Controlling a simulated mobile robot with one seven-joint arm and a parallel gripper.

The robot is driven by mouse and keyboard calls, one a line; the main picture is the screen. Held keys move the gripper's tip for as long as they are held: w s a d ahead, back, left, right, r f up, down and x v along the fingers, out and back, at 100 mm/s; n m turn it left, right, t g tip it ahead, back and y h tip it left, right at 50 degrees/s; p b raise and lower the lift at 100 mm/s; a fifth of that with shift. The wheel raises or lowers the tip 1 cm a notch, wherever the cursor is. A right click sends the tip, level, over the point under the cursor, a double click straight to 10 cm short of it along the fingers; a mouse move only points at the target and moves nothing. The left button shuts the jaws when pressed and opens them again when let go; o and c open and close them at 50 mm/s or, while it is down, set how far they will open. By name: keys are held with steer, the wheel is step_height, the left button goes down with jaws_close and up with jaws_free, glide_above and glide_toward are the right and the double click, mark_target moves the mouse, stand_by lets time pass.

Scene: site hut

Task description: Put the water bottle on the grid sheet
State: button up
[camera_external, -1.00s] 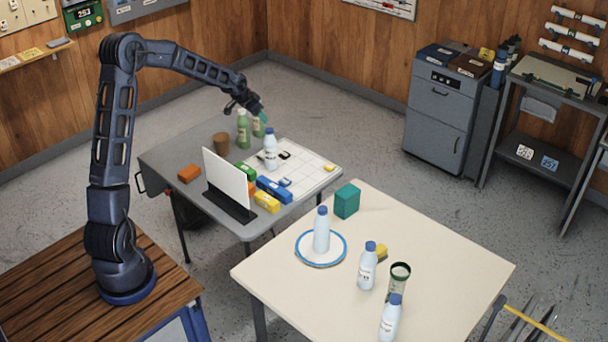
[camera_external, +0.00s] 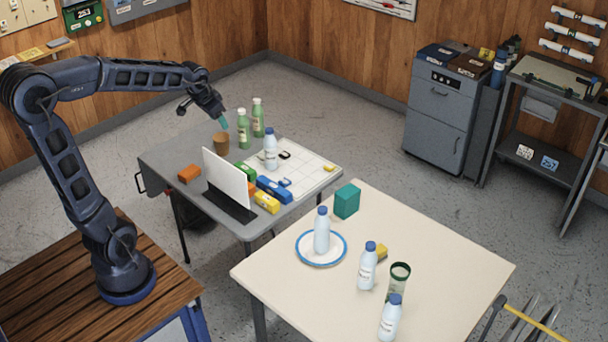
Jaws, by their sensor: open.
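The white grid sheet (camera_external: 310,177) lies on the grey table. One water bottle (camera_external: 270,150), pale with a blue cap, stands upright on the sheet's left part. More such bottles are on the cream table: one (camera_external: 322,232) upright on a blue-rimmed plate, one (camera_external: 367,267) upright near the middle, one (camera_external: 390,318) near the front edge. My gripper (camera_external: 223,122) is open and empty, above the back of the grey table, near the brown cup and left of the green bottles.
On the grey table (camera_external: 165,157) are a brown cup (camera_external: 221,143), green bottles (camera_external: 243,130), a white upright panel (camera_external: 226,180), and coloured blocks (camera_external: 274,190). A teal box (camera_external: 346,201) and a green-rimmed glass (camera_external: 398,279) stand on the cream table (camera_external: 440,262).

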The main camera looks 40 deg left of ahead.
steer(key=s+d+n+h, duration=0.1)
steer(key=s+d, duration=0.2)
steer(key=s, duration=2)
steer(key=shift+s+f, duration=0.15)
steer(key=shift+f, duration=0.25)
